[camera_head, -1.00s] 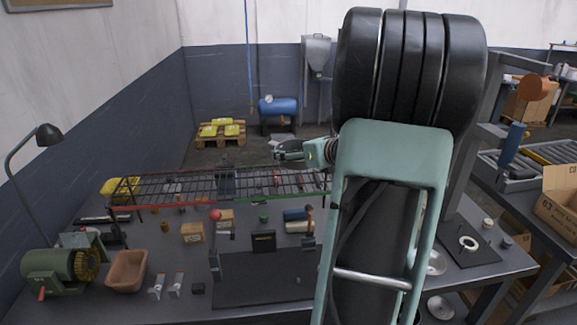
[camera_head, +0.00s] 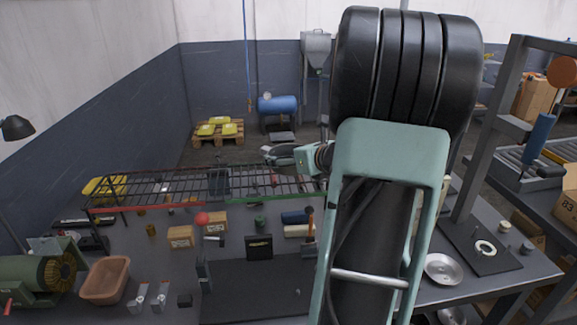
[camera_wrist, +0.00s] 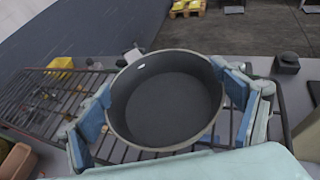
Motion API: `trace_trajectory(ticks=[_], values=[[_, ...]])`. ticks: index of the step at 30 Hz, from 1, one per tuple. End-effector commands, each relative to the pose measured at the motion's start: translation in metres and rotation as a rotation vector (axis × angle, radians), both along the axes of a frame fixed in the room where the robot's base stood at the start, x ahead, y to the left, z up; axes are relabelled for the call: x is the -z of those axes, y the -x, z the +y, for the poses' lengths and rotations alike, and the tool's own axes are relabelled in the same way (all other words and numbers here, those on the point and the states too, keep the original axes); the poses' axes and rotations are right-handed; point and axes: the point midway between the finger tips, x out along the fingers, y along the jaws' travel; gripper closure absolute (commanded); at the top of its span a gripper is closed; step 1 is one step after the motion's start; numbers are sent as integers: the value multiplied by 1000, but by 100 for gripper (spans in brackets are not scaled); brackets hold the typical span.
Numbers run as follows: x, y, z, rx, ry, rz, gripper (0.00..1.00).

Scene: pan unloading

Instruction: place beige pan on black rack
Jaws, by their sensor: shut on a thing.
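The pan (camera_wrist: 165,108) has a dark inside and a pale beige rim, and sits level in the wrist view. My gripper (camera_wrist: 163,104) is shut on it, with blue pads against its left and right sides. The pan's short handle (camera_wrist: 134,55) points away to the upper left. The black rack (camera_wrist: 55,98) is a wire grid that shows below and left of the pan. In the head view the rack (camera_head: 150,187) stands raised over the bench, and my gripper (camera_head: 287,157) is at its right end. Whether the pan touches the rack I cannot tell.
The rack has red and green front edges and looks bare on its left. Under and before it are small boxes (camera_head: 181,236), a red-knobbed lever (camera_head: 202,219) and a brown bin (camera_head: 105,280). A metal dish (camera_head: 443,268) lies right of my arm.

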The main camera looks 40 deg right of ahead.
Motion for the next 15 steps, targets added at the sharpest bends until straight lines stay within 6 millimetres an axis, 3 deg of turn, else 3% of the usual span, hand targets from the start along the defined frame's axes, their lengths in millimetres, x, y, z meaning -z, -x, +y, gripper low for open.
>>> trace_trajectory(ticks=[6, 15], values=[[31, 3, 2, 4, 0, -1, 47], [32, 4, 2, 5, 0, -2, 47]])
